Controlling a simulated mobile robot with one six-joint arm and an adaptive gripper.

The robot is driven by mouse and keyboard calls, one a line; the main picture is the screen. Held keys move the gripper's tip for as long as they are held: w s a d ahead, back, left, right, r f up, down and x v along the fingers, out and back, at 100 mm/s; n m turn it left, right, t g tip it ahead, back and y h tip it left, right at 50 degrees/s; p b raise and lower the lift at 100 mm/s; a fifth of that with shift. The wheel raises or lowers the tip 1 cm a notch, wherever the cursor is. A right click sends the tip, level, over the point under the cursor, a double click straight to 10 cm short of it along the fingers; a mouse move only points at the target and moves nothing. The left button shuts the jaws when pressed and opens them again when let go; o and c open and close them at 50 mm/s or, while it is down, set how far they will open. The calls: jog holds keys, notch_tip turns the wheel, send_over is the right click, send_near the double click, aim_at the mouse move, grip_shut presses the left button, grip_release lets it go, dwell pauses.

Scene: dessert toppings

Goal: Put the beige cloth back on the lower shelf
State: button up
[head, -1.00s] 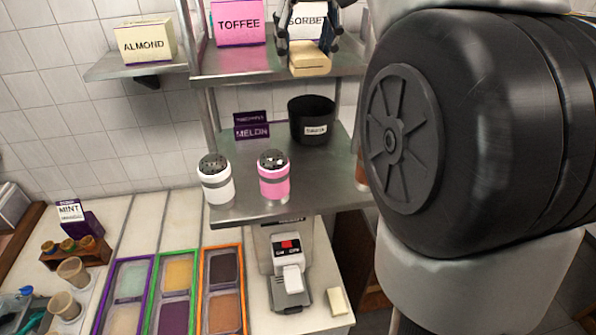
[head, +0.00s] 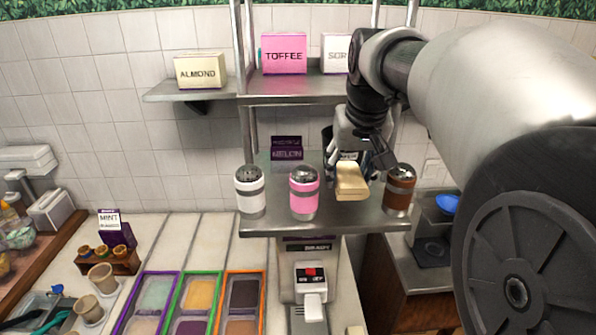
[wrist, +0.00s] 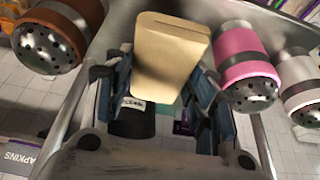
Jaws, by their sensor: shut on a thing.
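The beige cloth (head: 351,183) is a folded block held between the fingers of my gripper (head: 358,166). It is at the lower shelf (head: 285,222), between the pink shaker (head: 304,195) and the brown shaker (head: 399,192). I cannot tell whether it touches the shelf. In the wrist view the cloth (wrist: 170,55) sticks out past the fingers of my gripper (wrist: 165,88), with the brown shaker (wrist: 60,30) on the left and the pink shaker (wrist: 245,65) on the right.
A white shaker (head: 250,192) stands at the shelf's left. A purple melon box (head: 287,152) stands behind; a black container (wrist: 132,120) is partly hidden by my gripper. The upper shelf (head: 290,88) holds a pink toffee box (head: 284,54). Topping trays (head: 200,293) lie below.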

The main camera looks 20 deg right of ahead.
aim_at(345, 207)
jog(key=shift+f, duration=2.7)
jog(key=shift+f, duration=0.15)
jog(key=o, duration=0.7)
jog(key=shift+c, duration=0.2)
